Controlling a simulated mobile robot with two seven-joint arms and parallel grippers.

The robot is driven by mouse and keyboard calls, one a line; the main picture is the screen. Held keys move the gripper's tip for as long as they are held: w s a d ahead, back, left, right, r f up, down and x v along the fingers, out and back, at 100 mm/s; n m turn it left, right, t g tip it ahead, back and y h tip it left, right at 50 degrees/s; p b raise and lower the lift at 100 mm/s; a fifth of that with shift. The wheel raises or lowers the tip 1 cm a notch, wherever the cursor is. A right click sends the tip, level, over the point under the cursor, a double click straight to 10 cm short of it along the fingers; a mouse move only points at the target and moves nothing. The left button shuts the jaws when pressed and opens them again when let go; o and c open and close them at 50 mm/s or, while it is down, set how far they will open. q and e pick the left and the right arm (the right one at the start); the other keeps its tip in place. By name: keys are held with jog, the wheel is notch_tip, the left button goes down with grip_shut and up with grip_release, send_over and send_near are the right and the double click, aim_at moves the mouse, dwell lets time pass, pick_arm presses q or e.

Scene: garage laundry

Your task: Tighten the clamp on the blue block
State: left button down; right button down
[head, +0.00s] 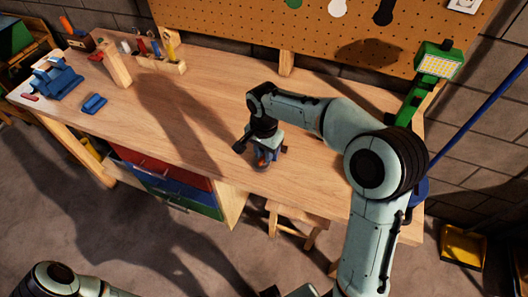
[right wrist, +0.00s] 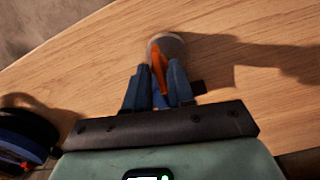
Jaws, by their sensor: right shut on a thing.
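My right gripper (head: 262,157) points down at the front edge of the workbench. In the right wrist view its two blue-grey fingers (right wrist: 158,80) are shut on an orange handle (right wrist: 157,62), which seems to belong to the clamp. A round grey part (right wrist: 172,44) shows just beyond the handle. The rest of the clamp and any block in it are mostly hidden by the gripper. A separate small blue block (head: 94,103) lies loose at the bench's left. My left arm shows at the bottom left of the head view, but its gripper is out of view.
The wooden workbench (head: 200,110) is clear in the middle. A blue vise (head: 52,80), a wooden post (head: 115,66) and a tool rack (head: 160,66) stand at the left. Drawers (head: 165,185) and a stool (head: 300,217) are below.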

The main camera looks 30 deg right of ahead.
jog(key=shift+m, duration=0.4)
jog(key=c, duration=1.2)
grip_release()
